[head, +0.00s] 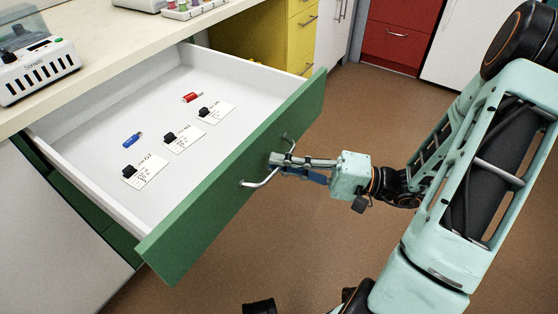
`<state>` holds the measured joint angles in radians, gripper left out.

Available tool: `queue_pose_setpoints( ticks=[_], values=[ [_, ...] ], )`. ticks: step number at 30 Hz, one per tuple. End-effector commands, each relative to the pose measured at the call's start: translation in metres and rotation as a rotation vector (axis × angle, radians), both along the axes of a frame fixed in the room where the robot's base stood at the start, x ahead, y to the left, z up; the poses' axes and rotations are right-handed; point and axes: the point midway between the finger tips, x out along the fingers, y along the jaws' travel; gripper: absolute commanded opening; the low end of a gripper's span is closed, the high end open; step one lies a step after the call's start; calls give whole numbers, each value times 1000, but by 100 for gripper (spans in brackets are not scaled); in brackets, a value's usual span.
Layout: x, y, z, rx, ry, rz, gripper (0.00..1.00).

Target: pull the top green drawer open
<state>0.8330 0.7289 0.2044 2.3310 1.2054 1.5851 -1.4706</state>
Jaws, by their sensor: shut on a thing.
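The top green drawer (200,226) is pulled far out from under the bench, and its white inside shows. Its metal bar handle (262,182) is on the green front. My gripper (279,161) is at the handle, outside the drawer front, and is shut on the handle. The fingers hide the middle part of the handle. My arm reaches in from the right.
In the drawer lie a blue item (132,140), a red item (193,97) and three white cards with black clips (184,138). A white device (38,72) stands on the bench top (115,38). Yellow drawers (301,30) and a red cabinet (392,45) stand behind. Brown floor (345,105) is clear.

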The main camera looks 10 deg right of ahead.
Motion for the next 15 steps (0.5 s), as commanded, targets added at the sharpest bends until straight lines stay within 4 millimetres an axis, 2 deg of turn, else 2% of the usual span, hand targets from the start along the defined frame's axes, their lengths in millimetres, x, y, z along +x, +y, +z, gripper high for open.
queue_pose_setpoints(
  ticks=[7,8,12,15],
  values=[
    [1,-1,0,0,-1,-3,0],
    [1,-1,0,0,-1,-3,9],
    [1,-1,0,0,-1,-2,25],
    [0,0,0,0,-1,-2,25]
  ],
)
